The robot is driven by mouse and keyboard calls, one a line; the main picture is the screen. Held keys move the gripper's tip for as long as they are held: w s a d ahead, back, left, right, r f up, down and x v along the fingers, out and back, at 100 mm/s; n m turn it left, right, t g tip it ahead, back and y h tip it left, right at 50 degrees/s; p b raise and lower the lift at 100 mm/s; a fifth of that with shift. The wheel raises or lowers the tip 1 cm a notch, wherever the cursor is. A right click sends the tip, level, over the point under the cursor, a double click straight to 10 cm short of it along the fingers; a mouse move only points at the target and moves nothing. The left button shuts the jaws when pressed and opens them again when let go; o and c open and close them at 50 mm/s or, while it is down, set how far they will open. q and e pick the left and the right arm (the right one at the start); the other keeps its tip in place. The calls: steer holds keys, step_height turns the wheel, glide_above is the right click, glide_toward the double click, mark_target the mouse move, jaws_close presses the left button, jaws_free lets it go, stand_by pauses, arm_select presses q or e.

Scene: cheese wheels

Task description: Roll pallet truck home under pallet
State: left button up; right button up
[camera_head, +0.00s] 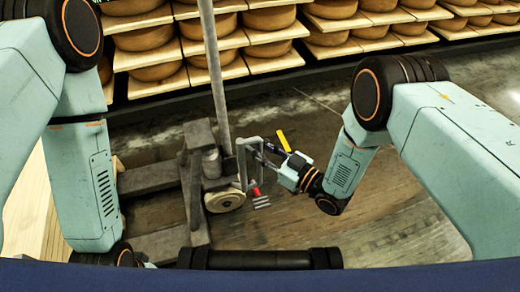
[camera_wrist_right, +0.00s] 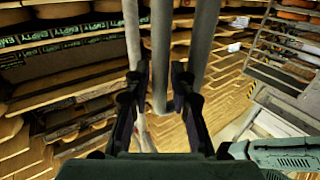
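The grey pallet truck (camera_head: 200,165) stands on the floor left of centre in the head view, with a pale wheel (camera_head: 225,200) and fork-like beams (camera_head: 150,178) reaching left. A light grey upright frame (camera_head: 243,165) rises beside its wheel. My right gripper (camera_head: 268,152) is at this frame. In the right wrist view, its two dark fingers (camera_wrist_right: 160,78) are apart, with a grey pole (camera_wrist_right: 160,50) showing between them; I cannot tell whether they touch it. My left gripper is out of view. Pale wooden boards (camera_head: 30,215) at the left may be the pallet; their ends are hidden.
Shelves with cheese wheels (camera_head: 145,38) line the back. A tall grey pole (camera_head: 213,65) rises behind or from the truck; its base is unclear. A metal rack (camera_wrist_right: 285,60) stands at the right in the wrist view. Floor to the right of the truck is mostly clear.

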jaws_close()
stand_by(0.6)
